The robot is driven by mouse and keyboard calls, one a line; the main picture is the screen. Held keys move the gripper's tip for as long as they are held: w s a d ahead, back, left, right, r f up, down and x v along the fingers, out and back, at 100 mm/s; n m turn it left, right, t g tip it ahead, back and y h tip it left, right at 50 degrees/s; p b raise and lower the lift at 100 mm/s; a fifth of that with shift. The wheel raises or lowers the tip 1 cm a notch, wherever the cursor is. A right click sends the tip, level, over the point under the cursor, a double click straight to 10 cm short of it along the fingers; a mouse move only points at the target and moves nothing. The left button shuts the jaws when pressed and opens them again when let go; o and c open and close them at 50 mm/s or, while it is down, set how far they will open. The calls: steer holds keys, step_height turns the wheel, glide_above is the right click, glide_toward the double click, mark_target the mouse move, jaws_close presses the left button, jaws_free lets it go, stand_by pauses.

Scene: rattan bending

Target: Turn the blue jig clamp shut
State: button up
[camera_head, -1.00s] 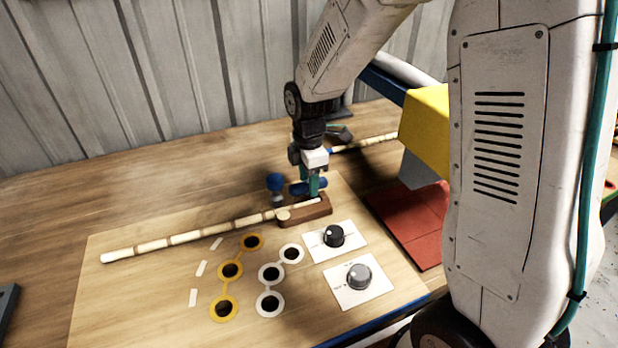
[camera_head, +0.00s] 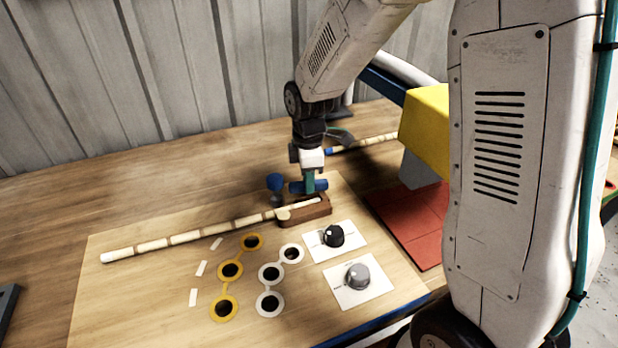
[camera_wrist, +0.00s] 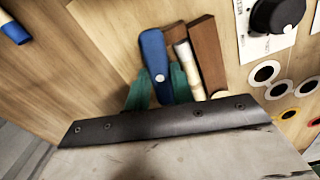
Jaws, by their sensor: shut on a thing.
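The blue jig clamp handle (camera_head: 308,186) lies flat beside the brown jig block (camera_head: 318,212), on its far side. My gripper (camera_head: 310,180) points down over it. In the wrist view, the green fingers of my gripper (camera_wrist: 158,92) are shut on the blue handle (camera_wrist: 153,50), one on each side. The handle's round pivot shows between them. A pale rattan pole (camera_head: 170,240) has its right end in the slot of the jig block. That end also shows in the wrist view (camera_wrist: 184,58), between the brown rails (camera_wrist: 207,50).
A blue upright knob (camera_head: 275,182) stands just left of the handle. A black dial (camera_head: 334,236), a grey dial (camera_head: 358,276) and yellow and white ringed holes (camera_head: 230,270) are on the board in front. A red mat (camera_head: 410,225) lies right. Another rattan pole (camera_head: 370,143) lies behind.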

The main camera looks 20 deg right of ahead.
steer(key=m, duration=1.1)
steer(key=shift+m, duration=2.1)
steer(key=o, duration=1)
steer(key=shift+r, duration=0.1)
step_height(320, 180, up, 8)
steer(key=shift+f, duration=0.15)
